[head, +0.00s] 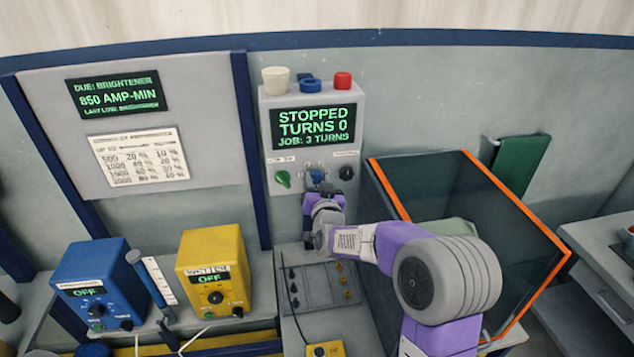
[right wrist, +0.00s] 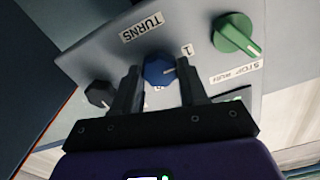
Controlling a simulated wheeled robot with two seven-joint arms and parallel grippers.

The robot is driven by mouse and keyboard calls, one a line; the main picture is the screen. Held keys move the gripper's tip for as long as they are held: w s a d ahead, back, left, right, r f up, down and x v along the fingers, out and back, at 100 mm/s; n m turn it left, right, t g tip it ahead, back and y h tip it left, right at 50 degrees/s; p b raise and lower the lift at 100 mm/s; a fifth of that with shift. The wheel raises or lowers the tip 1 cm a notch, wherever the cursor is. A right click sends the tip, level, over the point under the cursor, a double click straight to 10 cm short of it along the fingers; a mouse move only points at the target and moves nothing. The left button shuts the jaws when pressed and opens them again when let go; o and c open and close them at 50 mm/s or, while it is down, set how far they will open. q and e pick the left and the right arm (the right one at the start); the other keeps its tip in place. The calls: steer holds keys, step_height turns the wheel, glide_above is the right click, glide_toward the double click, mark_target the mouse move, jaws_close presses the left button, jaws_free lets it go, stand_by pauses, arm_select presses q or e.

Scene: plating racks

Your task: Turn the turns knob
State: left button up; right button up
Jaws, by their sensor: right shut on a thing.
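The turns knob (right wrist: 159,67) is a round blue knob with a pale pointer line, next to a "TURNS" label and a "1" mark in the right wrist view. In the head view the blue knob (head: 317,175) sits low on the grey control box (head: 315,97), between a green and a black knob. My right gripper (right wrist: 157,78) is shut on the turns knob, one finger on each side. In the head view my right gripper (head: 318,186) partly covers the knob. The display (head: 313,125) reads "STOPPED", "TURNS 0", "JOB: 3 TURNS". My left gripper is out of view.
The green knob (right wrist: 236,33) and the black knob (right wrist: 101,94) flank the turns knob closely. An open orange-rimmed tank (head: 465,190) stands right of the box, under my right arm. Blue (head: 92,275) and yellow (head: 213,265) units stand to the left.

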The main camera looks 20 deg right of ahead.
steer(key=shift+c, duration=0.7)
steer(key=shift+m+b, duration=0.3)
steer(key=shift+b, duration=0.4)
steer(key=m+b, duration=0.4)
steer(key=b, duration=0.1)
steer(key=m+b, duration=0.5)
steer(key=shift+d+f+b, duration=0.1)
steer(key=shift+f+b, duration=0.1)
steer(key=shift+b, duration=0.2)
steer(key=m+b, duration=0.2)
steer(key=m, duration=0.2)
steer(key=shift+b, duration=0.4)
steer(key=m+b, duration=0.2)
steer(key=m, duration=0.1)
steer(key=shift+m, duration=0.3)
steer(key=m+b, duration=0.2)
steer(key=m, duration=0.1)
steer(key=shift+m+b, duration=0.85)
steer(key=shift+m, duration=0.85)
